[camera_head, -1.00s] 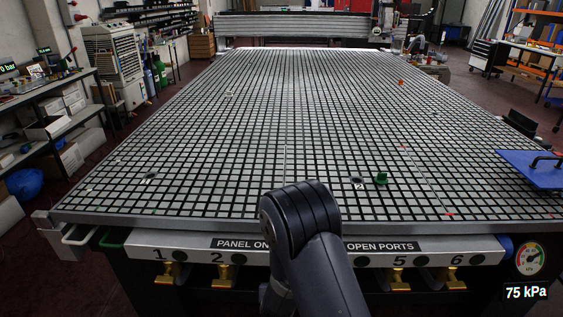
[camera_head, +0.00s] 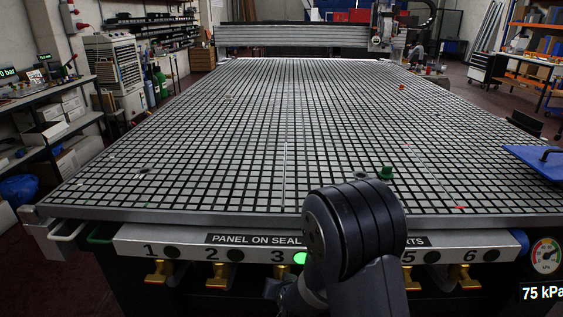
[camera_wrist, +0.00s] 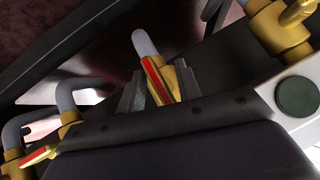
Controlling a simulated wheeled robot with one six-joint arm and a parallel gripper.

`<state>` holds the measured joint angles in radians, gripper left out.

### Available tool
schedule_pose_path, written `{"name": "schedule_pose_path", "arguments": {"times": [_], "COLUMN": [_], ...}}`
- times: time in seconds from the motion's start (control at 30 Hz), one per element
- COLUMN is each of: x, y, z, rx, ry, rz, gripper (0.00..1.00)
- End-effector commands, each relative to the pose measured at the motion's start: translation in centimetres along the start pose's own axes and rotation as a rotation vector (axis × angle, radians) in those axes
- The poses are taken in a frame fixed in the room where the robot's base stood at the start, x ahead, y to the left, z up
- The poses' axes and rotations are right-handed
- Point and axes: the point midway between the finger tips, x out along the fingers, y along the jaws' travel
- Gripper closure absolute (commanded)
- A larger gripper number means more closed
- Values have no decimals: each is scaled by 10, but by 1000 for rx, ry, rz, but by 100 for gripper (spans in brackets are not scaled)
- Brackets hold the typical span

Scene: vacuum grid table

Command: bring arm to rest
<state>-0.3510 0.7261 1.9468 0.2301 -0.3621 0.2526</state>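My arm (camera_head: 355,235) stands bent in front of the table's near edge in the head view, hiding part of the panel label and the port 4 area. In the wrist view, the two grey fingers of my gripper (camera_wrist: 157,92) stand apart. A yellow valve handle with a red stripe (camera_wrist: 157,80) shows in the gap between them. I cannot tell whether the fingers touch it.
The grid table (camera_head: 220,150) is mostly bare, with a green knob (camera_head: 386,173) on it and a blue plate (camera_head: 535,163) at its right edge. Brass valves (camera_head: 160,271) hang below the numbered panel. Lamp 3 (camera_head: 300,258) glows green. The gauge (camera_head: 545,255) reads 75 kPa.

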Motion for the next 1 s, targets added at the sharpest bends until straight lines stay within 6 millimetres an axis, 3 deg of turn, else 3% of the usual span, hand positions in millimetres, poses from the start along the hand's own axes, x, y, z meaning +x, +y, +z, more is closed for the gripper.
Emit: {"name": "schedule_pose_path", "arguments": {"times": [1.0], "x": [0], "y": [0], "z": [0], "rx": [161], "ry": [0], "rz": [-160], "gripper": [67]}}
